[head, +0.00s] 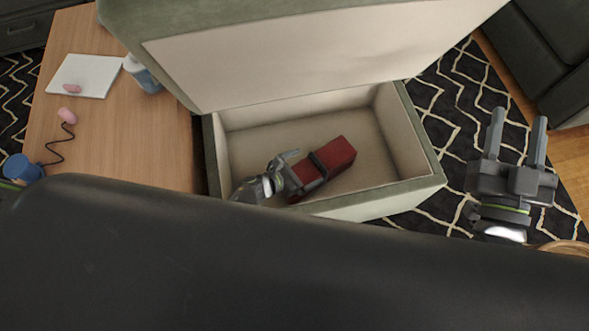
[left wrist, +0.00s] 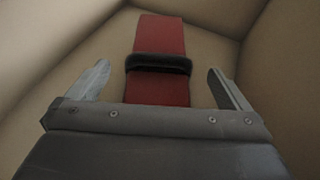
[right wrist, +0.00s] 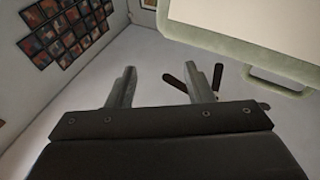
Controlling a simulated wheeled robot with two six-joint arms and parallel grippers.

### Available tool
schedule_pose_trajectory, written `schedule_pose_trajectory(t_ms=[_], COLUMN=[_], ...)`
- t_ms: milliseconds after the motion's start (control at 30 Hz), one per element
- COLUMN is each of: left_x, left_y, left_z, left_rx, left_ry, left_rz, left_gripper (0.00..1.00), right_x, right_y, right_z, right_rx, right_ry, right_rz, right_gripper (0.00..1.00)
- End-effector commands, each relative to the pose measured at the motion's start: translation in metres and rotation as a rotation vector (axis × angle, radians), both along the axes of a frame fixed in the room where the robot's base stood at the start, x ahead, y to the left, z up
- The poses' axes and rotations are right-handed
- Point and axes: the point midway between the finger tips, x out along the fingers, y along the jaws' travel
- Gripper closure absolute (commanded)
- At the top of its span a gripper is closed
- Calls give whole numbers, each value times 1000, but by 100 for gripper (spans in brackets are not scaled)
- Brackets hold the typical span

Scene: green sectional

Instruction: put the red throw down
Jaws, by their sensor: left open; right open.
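The red throw (head: 338,154) is a folded red block with a dark band around it. It lies inside the open storage box (head: 420,178) of the green sectional, near its front wall. My left gripper (head: 290,168) is inside the box at the left end of the throw. In the left wrist view the throw (left wrist: 160,38) runs between the two open fingers (left wrist: 165,85), with a gap on each side. My right gripper (head: 516,128) is open and empty, raised over the rug at the right. In the right wrist view its fingers (right wrist: 160,85) have nothing between them.
The raised lid (head: 300,50) stands above the box. A wooden table (head: 160,140) at the left holds a white notepad (head: 85,75), a bottle (head: 142,76), a pink object (head: 67,115) and a blue cup (head: 22,168). A patterned rug (head: 440,110) and a dark seat (head: 555,45) are at the right.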

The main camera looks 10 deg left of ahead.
Motion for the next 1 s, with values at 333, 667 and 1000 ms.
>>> schedule_pose_trajectory(t_ms=[333,667,1000], left_x=[-11,-21,-25], left_y=[11,21,25], left_z=[7,13,15], left_rx=[1,0,1], left_ry=[0,0,-1], left_rz=[0,0,0], left_gripper=[0,0,0], right_x=[4,-10,-20], right_y=[-5,-2,1], right_z=[-58,-111,-134], right_rx=[81,150,177], right_ry=[328,619,743], right_rz=[-5,2,9], right_gripper=[53,53,53])
